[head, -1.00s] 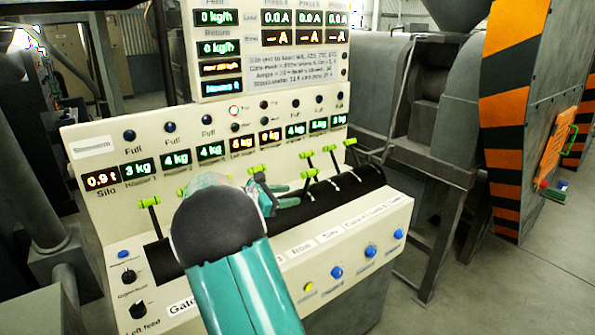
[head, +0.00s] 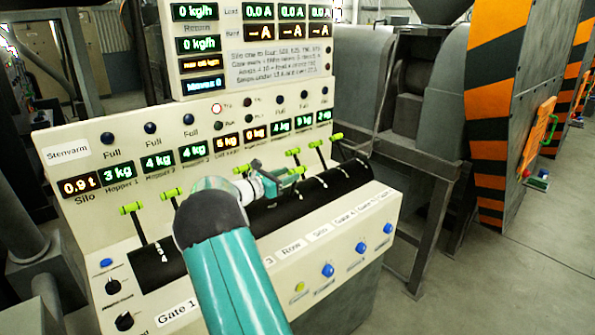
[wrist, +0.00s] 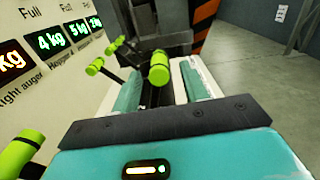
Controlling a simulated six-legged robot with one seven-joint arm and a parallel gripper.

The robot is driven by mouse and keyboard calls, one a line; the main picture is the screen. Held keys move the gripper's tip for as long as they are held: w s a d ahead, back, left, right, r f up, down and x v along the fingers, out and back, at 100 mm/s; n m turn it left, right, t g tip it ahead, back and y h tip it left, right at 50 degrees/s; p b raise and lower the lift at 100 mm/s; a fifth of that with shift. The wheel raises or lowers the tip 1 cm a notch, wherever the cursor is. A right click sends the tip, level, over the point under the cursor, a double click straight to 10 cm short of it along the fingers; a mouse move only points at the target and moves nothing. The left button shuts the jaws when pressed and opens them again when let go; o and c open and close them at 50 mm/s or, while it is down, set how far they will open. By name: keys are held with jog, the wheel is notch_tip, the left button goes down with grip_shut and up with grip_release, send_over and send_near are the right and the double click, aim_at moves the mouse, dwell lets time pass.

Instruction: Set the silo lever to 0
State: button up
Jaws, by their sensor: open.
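The control panel carries a row of black levers with green grips. A lever standing forward of its neighbours, which seems to be the silo lever (head: 298,170), is above and behind the "Silo" label (head: 318,232). My gripper (head: 285,180) is at this lever. In the wrist view the lever's green grip (wrist: 158,67) stands between the two teal fingers of my gripper (wrist: 160,88), which are apart. I cannot tell whether a finger touches it. The arm hides part of the lever row, and I cannot read the lever's scale.
Further green-gripped levers (head: 317,144) stand close by to the right and behind. Another lever grip (wrist: 20,150) is near at the lower left in the wrist view. Blue buttons (head: 328,270) line the front face. Open floor (head: 470,290) lies to the right.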

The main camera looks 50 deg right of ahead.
aim_at(296, 171)
jog(key=shift+x, duration=2.6)
jog(key=shift+w, duration=0.1)
jog(key=shift+c, duration=0.2)
jog(key=shift+w, duration=0.1)
grip_shut()
